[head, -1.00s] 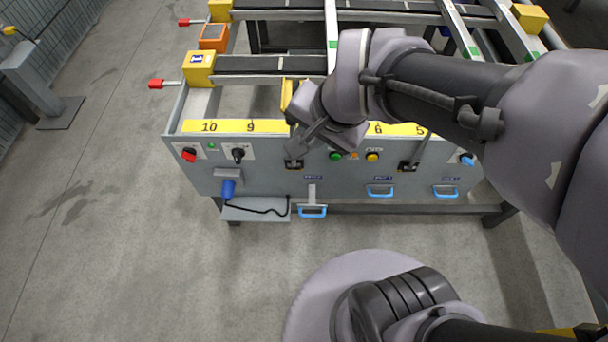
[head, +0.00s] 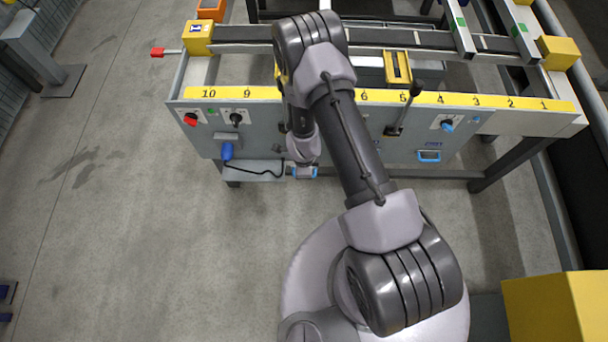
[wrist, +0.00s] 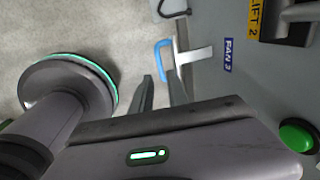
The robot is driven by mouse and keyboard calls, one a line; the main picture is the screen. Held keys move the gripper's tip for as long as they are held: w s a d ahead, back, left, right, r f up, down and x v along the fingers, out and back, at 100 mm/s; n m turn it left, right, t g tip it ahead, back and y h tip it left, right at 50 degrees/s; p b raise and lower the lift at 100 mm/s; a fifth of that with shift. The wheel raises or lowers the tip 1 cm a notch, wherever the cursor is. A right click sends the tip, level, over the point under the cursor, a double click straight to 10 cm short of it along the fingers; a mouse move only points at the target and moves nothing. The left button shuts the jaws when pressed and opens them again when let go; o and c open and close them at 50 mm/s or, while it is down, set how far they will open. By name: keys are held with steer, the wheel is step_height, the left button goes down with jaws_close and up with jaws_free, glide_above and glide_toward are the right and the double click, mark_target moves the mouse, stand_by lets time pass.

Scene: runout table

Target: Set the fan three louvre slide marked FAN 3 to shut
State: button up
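The FAN 3 slide is a pale metal strip (wrist: 194,56) with a blue loop handle (wrist: 163,53), beside the blue FAN 3 label (wrist: 228,54) in the wrist view. In the head view its blue handle (head: 305,172) shows at the panel's lower edge, just below my wrist; the rest of the slide is hidden by my arm. My gripper (wrist: 158,80) has its two fingers apart with nothing between them. The fingertips point at the handle and look close to it; I cannot tell whether they touch.
The grey panel (head: 462,150) carries another blue handle (head: 429,156), a black lever (head: 400,115) and a red knob (head: 190,119). In the wrist view a LIFT 2 lever (wrist: 290,22) and a green button (wrist: 296,137) are close by. Open floor (head: 130,250) lies in front.

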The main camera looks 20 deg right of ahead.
steer(key=f, duration=0.2)
steer(key=w+f+b, duration=0.1)
steer(key=f, duration=0.2)
steer(key=f+b, duration=0.1)
steer(key=f, duration=0.1)
steer(key=shift+w+d+f, duration=0.15)
steer(key=shift+d+f, duration=0.05)
steer(key=shift+f, duration=0.15)
jaws_close()
stand_by(0.9)
